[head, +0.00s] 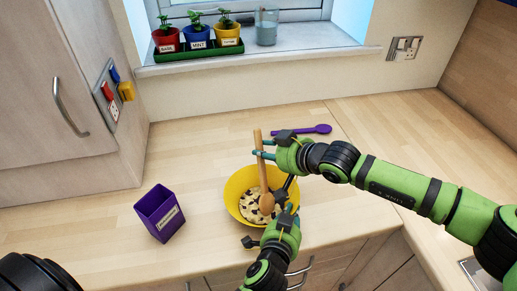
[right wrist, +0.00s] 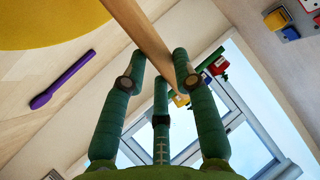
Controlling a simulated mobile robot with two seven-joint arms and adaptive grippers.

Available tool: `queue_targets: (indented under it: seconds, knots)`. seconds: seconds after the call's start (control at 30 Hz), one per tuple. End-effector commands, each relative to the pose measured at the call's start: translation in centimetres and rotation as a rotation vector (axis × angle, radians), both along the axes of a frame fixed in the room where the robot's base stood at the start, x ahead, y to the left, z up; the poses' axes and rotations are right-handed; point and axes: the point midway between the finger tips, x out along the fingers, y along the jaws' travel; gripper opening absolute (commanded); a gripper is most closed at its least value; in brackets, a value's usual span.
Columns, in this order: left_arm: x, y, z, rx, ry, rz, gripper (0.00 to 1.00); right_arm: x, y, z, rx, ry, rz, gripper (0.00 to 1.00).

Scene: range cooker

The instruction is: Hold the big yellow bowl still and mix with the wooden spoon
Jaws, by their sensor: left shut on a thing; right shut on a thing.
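The big yellow bowl (head: 231,191) stands on the worktop and holds a pale mix with dark chunks (head: 251,207). The wooden spoon (head: 262,178) stands nearly upright, its head down in the bowl at the mix. My right gripper (head: 265,149) is shut on the spoon's upper handle above the bowl. In the right wrist view the handle (right wrist: 145,38) passes between the fingers (right wrist: 158,82), with part of the bowl (right wrist: 45,20) at top left. My left gripper (head: 273,219) is shut on the bowl's near right rim, and hides part of it.
A purple labelled box (head: 160,213) stands left of the bowl. A purple spoon (head: 308,130) lies behind my right gripper. Potted herbs (head: 198,38) and a glass (head: 266,27) stand on the windowsill. The worktop between box and bowl is clear.

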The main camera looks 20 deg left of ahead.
Motion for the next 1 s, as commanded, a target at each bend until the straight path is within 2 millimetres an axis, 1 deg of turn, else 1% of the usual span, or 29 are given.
queue_targets:
  seconds: [0.03, 0.17, 1.0]
  knots:
    - [0.0, 0.0, -0.1, 0.001, 0.002, 0.001, 0.0, 0.8, -0.5, 0.1, -0.002, -0.006, -0.006, 0.0]
    - [0.0, 0.0, -0.1, 0.001, 0.002, 0.001, 0.0, 0.6, -0.2, 0.3, 0.001, -0.004, -0.001, 0.0]
    - [0.0, 0.0, -0.1, 0.001, 0.002, 0.001, 0.0, 0.6, -0.2, 6.9, 0.001, -0.004, -0.001, 0.0]
